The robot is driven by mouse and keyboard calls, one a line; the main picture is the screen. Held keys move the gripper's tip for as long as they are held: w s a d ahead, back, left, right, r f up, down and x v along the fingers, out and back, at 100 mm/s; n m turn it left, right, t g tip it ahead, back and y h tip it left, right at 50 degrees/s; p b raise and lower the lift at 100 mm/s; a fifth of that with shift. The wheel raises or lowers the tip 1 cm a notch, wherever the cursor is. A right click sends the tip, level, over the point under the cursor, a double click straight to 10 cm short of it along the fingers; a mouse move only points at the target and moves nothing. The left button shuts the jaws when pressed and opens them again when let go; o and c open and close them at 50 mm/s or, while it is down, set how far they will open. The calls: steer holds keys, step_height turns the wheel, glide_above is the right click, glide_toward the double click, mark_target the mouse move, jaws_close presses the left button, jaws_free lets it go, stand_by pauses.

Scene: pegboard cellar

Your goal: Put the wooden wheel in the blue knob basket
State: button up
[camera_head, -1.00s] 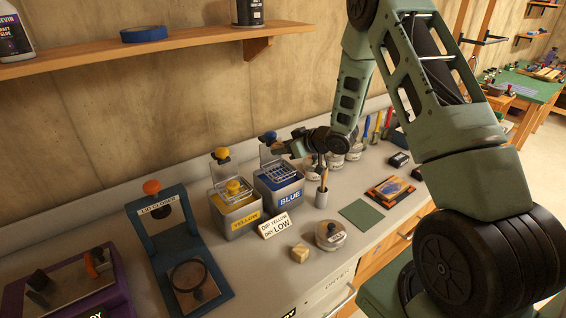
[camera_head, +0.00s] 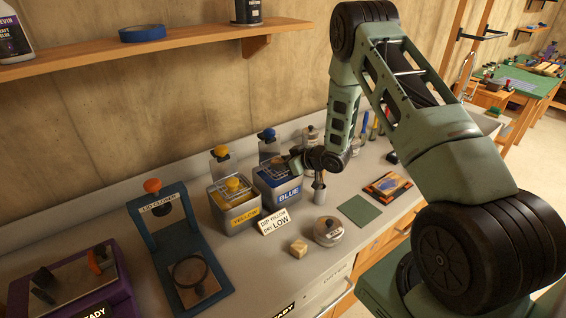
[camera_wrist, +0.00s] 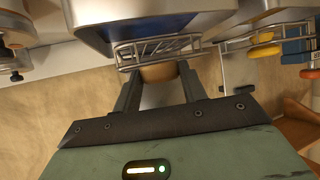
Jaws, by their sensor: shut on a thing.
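The blue tin labelled BLUE (camera_head: 285,193) stands on the bench, with a blue knob (camera_head: 267,134) on the upright behind it. Its wire basket shows close up in the wrist view (camera_wrist: 160,50), against the tin's rim. My gripper (camera_head: 296,165) is low at the tin's top right, hiding part of the basket in the head view. In the wrist view my gripper (camera_wrist: 161,82) is shut on the wooden wheel (camera_wrist: 160,72), a tan rounded piece partly hidden behind the basket wires. I cannot tell whether the wheel is inside the basket or just beside it.
The yellow tin (camera_head: 240,218) with its yellow knob stands to the left. A sign (camera_head: 273,221), wooden cube (camera_head: 299,247), lidded tin (camera_head: 328,232) and cup (camera_head: 320,191) stand nearby. The green mat (camera_head: 357,210) is bare. A shelf (camera_head: 130,47) runs above.

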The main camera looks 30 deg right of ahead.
steer(key=shift+f+b, duration=0.45)
steer(key=shift+f, duration=0.1)
steer(key=o, duration=0.7)
steer(key=shift+o, duration=0.2)
steer(key=shift+r, duration=0.1)
